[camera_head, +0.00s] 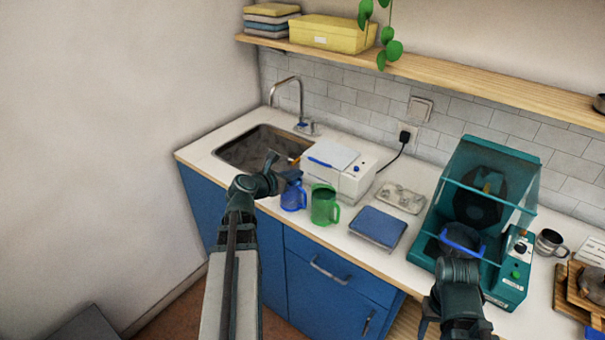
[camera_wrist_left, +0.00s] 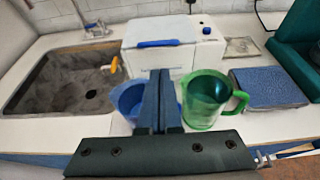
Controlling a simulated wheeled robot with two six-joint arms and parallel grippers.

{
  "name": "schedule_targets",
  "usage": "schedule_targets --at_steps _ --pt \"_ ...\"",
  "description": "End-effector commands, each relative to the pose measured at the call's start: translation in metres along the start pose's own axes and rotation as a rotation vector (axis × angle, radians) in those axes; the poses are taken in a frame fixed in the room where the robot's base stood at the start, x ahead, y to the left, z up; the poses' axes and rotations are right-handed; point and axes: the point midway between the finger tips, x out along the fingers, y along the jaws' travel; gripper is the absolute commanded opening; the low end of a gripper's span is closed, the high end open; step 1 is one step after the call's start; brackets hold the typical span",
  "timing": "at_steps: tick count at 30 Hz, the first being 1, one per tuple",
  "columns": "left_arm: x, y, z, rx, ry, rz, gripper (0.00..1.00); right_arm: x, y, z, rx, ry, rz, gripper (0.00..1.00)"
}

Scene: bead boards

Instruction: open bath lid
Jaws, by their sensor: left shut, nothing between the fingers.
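The bath is a white box (camera_head: 350,183) on the counter right of the sink; it also shows in the wrist view (camera_wrist_left: 206,45). Its pale lid (camera_head: 331,155) lies flat and closed on top, with a blue handle (camera_head: 321,162) along the front edge; the handle also shows in the wrist view (camera_wrist_left: 158,43). My left gripper (camera_head: 288,176) is shut and empty, in front of the bath and apart from the handle. In the wrist view its fingers (camera_wrist_left: 158,80) point toward the bath. My right gripper (camera_head: 462,258) is by the teal machine; its jaws are unclear.
A blue mug (camera_head: 293,198) stands just below my left gripper, with a green mug (camera_head: 323,207) to its right. A blue pad (camera_head: 377,226) lies further right. The sink (camera_head: 250,150) is left of the bath. A teal machine (camera_head: 514,262) with a clear hood stands at right.

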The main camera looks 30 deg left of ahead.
Motion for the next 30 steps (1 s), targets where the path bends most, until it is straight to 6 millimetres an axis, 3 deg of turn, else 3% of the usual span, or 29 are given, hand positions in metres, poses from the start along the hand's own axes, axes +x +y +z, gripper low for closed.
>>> schedule_targets --at_steps 6,13,19,30 --pt "0.043 0.001 -0.003 0.004 0.001 -0.003 0.0 0.017 -0.002 -0.001 0.0 0.0 0.0 0.5" --pt "0.076 0.001 -0.002 0.004 0.001 -0.002 0.0 0.028 -0.003 -0.002 0.0 0.0 0.0 0.5" --pt "0.088 -0.001 -0.001 0.003 0.002 -0.002 0.0 0.031 -0.003 -0.002 0.0 0.0 0.0 0.5" --pt "0.089 -0.001 0.0 0.003 0.001 -0.001 0.0 0.031 -0.003 -0.002 0.0 0.0 0.0 0.5"
